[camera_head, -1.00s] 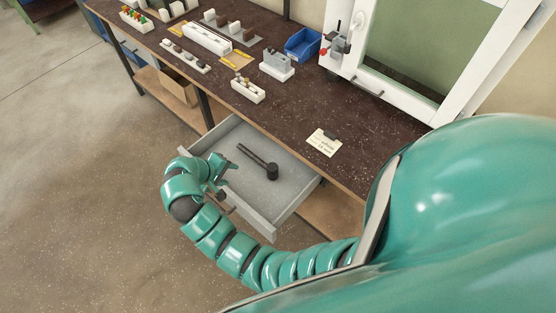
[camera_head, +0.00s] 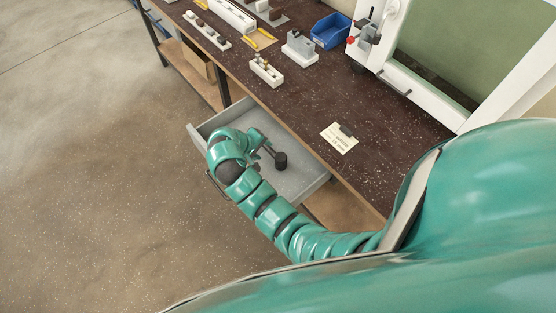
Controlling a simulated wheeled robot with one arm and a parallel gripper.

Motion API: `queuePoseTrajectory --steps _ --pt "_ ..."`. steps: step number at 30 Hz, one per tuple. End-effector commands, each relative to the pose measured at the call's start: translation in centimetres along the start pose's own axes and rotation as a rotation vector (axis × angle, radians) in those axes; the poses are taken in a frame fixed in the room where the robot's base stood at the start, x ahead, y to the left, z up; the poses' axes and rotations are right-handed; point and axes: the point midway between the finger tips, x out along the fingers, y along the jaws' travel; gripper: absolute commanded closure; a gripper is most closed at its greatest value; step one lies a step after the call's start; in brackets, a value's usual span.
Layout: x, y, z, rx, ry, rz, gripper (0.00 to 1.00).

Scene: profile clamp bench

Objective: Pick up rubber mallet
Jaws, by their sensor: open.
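The rubber mallet (camera_head: 281,160) lies in the open grey drawer (camera_head: 300,182) under the bench. Its dark cylindrical head shows to the right of my gripper. Only a short piece of its handle shows, and the rest is hidden behind my gripper and wrist. My gripper (camera_head: 263,153) is open, over the drawer and close to the mallet's handle. I cannot tell whether the fingers touch the handle or are around it.
The dark speckled bench top (camera_head: 300,110) lies above and behind the drawer. On it are a note card (camera_head: 339,139), a white block holder (camera_head: 266,70), a blue bin (camera_head: 330,31) and a white framed machine (camera_head: 430,95). Open floor lies to the left.

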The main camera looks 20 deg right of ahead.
Motion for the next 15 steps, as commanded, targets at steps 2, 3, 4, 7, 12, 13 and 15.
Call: queuePoseTrajectory --steps 2,3,4,7,12,13,15 --pt "2.1 -0.2 0.1 -0.001 -0.004 0.004 0.54" --pt "2.8 -0.2 0.2 0.0 -0.005 0.003 0.54" --pt "2.7 0.2 0.2 -0.001 -0.009 0.001 0.54" --pt "3.6 0.2 0.1 0.0 -0.006 0.0 0.54" --pt "4.4 0.0 0.1 0.001 -0.004 -0.001 0.54" --pt "4.5 0.0 0.1 0.0 -0.004 0.0 0.54" --pt "4.7 0.0 0.2 0.0 -0.006 0.0 0.54"
